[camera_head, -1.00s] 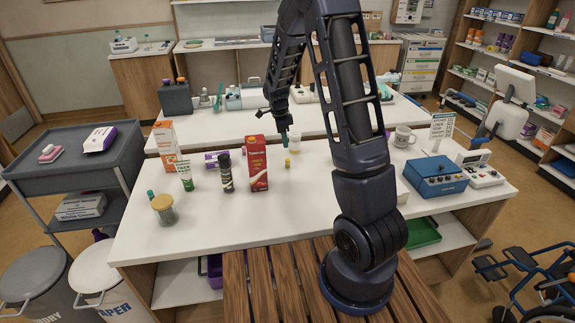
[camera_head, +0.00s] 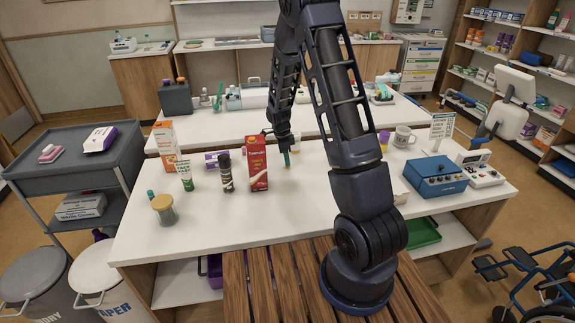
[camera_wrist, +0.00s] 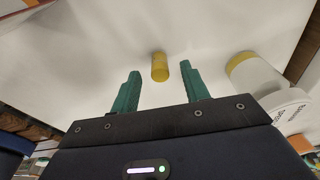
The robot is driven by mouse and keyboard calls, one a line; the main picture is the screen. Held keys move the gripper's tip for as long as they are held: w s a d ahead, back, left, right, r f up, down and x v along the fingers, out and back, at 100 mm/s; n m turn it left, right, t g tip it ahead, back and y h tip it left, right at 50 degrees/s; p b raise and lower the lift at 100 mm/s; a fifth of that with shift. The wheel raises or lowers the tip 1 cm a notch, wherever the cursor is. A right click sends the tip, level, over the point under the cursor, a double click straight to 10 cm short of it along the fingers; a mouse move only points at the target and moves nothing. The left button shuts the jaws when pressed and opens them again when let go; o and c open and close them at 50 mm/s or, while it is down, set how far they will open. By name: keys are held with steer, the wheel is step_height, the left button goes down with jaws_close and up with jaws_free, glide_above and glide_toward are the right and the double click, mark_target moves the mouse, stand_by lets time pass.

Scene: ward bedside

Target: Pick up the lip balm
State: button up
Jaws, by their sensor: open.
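The lip balm appears to be the small yellow cylinder (camera_wrist: 159,67), which shows in the wrist view on the white table. It lies in line with the gap between my fingertips, apart from both green fingers. My gripper (camera_head: 287,161) is open and empty, pointing down over the table just right of the red carton (camera_head: 256,165). In the head view my gripper and arm hide the lip balm.
A white container with a yellow lid (camera_wrist: 242,62) stands close to the right finger in the wrist view. A dark bottle (camera_head: 226,172), a green-and-white tube (camera_head: 185,174) and a jar (camera_head: 164,209) stand further left. The table front is clear.

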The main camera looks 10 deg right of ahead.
steer(key=shift+d+f, duration=0.2)
steer(key=shift+f, duration=0.95)
steer(key=shift+c, duration=0.3)
jaws_close()
